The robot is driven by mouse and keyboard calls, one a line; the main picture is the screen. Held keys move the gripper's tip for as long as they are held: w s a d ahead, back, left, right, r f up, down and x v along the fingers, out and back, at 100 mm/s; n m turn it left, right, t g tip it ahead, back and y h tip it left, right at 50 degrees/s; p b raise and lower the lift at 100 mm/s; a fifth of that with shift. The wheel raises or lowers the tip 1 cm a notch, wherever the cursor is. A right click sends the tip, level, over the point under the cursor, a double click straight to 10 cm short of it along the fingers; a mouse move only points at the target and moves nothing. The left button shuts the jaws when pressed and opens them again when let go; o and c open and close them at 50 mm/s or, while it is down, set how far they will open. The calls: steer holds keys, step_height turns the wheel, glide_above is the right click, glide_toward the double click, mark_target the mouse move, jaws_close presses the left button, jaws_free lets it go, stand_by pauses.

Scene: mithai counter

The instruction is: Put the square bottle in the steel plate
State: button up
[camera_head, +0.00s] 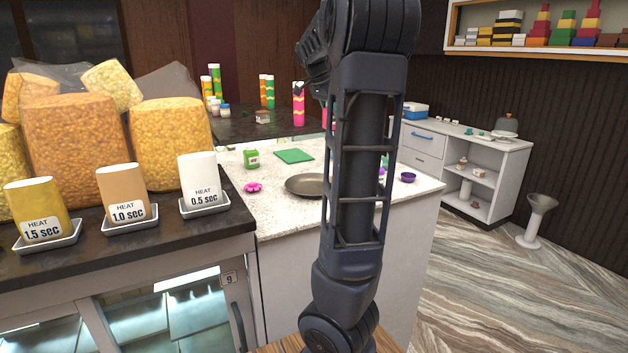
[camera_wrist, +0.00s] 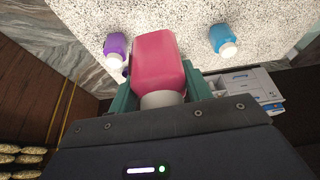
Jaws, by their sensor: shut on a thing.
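A pink square bottle (camera_wrist: 158,58) with a white cap is held in the wrist view, with the speckled white counter beyond it. My gripper (camera_wrist: 160,84) has its teal fingers closed on both sides of the bottle near its cap end. In the head view my arm hides the gripper and the held bottle. The steel plate (camera_head: 304,186), round, dark and shallow, lies on the white counter just left of my arm. It looks empty where it shows; its right edge is close to or behind my arm. I cannot tell the bottle's height above the counter.
A purple bottle (camera_wrist: 115,46) and a blue bottle (camera_wrist: 222,38) show in the wrist view. Snack bags (camera_head: 75,145) stand left.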

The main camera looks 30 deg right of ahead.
steer(key=s+a+r, duration=0.2)
steer(key=s+a, duration=0.2)
steer(key=a, duration=0.6)
glide_above(312, 188)
step_height(312, 188, down, 20)
steer(key=shift+r, duration=0.1)
steer(key=o, duration=1.1)
steer(key=shift+w, duration=0.1)
